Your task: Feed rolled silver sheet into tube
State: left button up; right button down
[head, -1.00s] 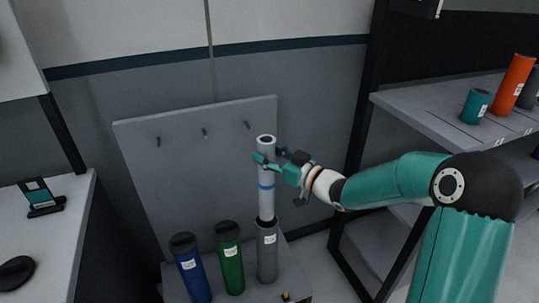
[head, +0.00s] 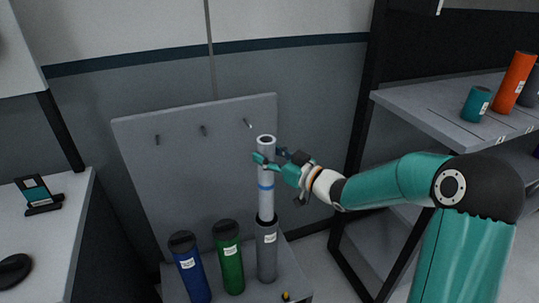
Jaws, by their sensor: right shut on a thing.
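The rolled silver sheet (head: 266,200) is a pale upright roll with a blue band. Its lower end is at the dark mouth of the grey tube (head: 267,255); I cannot tell how deep it sits inside. My right gripper (head: 268,160) is shut on the roll near its top, coming from the right. The grey tube stands upright with a white label. My left gripper is not in view.
A blue tube (head: 191,270) and a green tube (head: 229,260) stand left of the grey one, before a grey panel (head: 180,170) with hooks. A shelf (head: 420,112) at right holds an orange roll (head: 513,82) and a teal roll (head: 476,104). A counter (head: 62,235) is at left.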

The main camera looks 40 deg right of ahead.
aim_at(273, 184)
jog(key=shift+f+b, duration=4.15)
jog(key=shift+f, duration=0.4)
jog(key=shift+c, duration=2.2)
grip_release()
jog(key=shift+s, duration=0.15)
jog(key=v, duration=1.1)
jog(key=shift+s, duration=0.35)
jog(key=shift+d+f, duration=0.1)
